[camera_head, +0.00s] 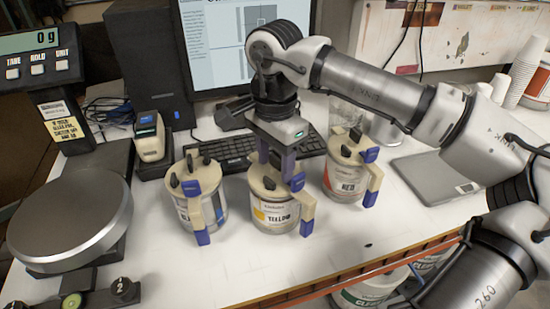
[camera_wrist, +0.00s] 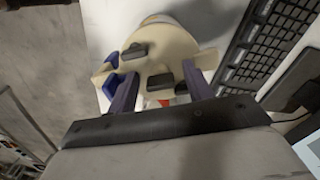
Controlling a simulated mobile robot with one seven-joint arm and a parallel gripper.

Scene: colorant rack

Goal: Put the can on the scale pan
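The scale pan (camera_head: 70,220) is a round dark metal disc at the left, with nothing on it. Three cans with cream lids and handles with blue ends stand on the white counter: a blue-marked can (camera_head: 181,214), a yellow-labelled can (camera_head: 272,217) and a red-labelled can (camera_head: 345,185). My gripper (camera_head: 276,168) points down over the yellow-labelled can's lid. In the wrist view, my gripper (camera_wrist: 162,90) is open, its purple fingers apart on either side of a black knob on a cream lid (camera_wrist: 155,52). Fingertip contact with the lid is unclear.
The scale display (camera_head: 38,50) reads 0 g. A keyboard (camera_head: 235,150) and monitor (camera_head: 245,40) are behind the cans. A grey laptop-like slab (camera_head: 435,178) lies at the right; paper cups (camera_head: 525,70) are stacked beyond. Counter in front of the cans is clear.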

